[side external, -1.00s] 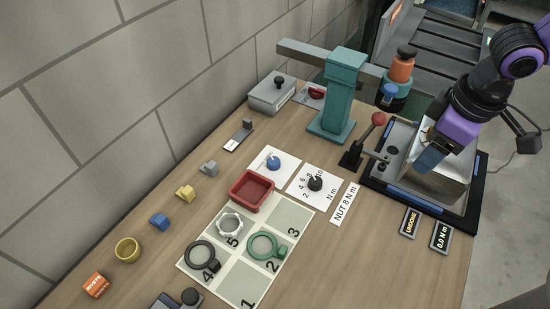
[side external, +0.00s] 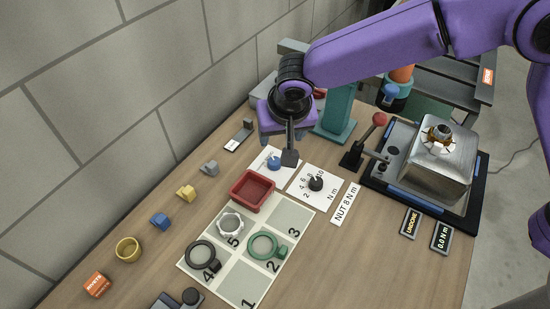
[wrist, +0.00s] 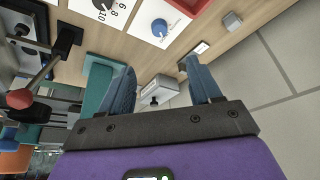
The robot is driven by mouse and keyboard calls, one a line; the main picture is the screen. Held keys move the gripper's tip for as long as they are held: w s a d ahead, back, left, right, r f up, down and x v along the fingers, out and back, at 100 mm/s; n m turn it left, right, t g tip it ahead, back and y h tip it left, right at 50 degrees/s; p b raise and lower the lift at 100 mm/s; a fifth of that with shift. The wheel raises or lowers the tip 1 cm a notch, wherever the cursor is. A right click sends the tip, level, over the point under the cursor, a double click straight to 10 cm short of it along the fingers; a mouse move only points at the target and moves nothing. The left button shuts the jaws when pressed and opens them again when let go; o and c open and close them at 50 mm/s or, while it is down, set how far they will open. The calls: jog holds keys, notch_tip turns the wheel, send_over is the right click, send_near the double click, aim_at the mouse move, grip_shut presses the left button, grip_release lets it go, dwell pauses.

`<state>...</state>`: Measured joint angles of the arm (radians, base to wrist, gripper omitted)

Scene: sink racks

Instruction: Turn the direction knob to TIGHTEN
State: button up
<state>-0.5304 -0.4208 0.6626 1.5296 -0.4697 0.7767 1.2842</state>
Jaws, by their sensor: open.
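The blue direction knob (side external: 274,163) sits on a white label plate (side external: 263,157) between the red tray and the teal post. It also shows in the wrist view (wrist: 159,27), beyond the fingertips. The lettering on its plate is too small to read, and I cannot tell which way the knob points. My gripper (side external: 291,134) is over the back of the table, above and behind the knob, partly hidden by my own arm. In the wrist view my gripper (wrist: 160,68) has its two fingers spread apart with nothing between them.
A black numbered dial (side external: 316,183) is right of the knob, with a red tray (side external: 253,191) in front. A teal post (side external: 337,112) and a red-topped lever (side external: 367,138) stand to the right. A metal housing (side external: 437,170) is far right. A block wall borders the back.

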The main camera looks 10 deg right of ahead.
aim_at(275, 161)
jog(key=x, duration=1.7)
jog(key=shift+d+f, duration=0.1)
jog(key=shift+s, duration=0.1)
jog(key=c, duration=1)
